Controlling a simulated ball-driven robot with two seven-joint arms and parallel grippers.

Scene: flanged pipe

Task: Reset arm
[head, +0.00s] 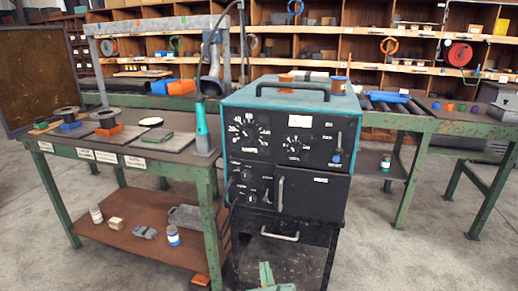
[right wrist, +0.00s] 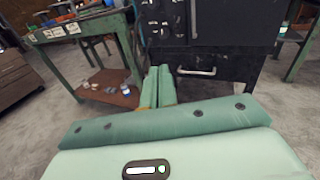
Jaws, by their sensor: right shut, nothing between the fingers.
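My right gripper (head: 266,272) shows at the bottom edge of the head view, a pale green pair of fingers in front of the black cabinet. In the right wrist view its two fingers (right wrist: 158,70) lie side by side, pressed together with nothing between them. They point toward the lower front of the cabinet and touch nothing that I can see. My left gripper is in neither view. The teal and black machine (head: 290,135), with dials and handles, stands on the black drawer cabinet (head: 283,250).
A green workbench (head: 130,150) with spools and plates stands at left, with bottles and boxes on its brown lower shelf (head: 130,240). Another green bench (head: 440,122) stands at right. Wooden shelving (head: 350,50) lines the back. Concrete floor (head: 400,260) is clear at lower right.

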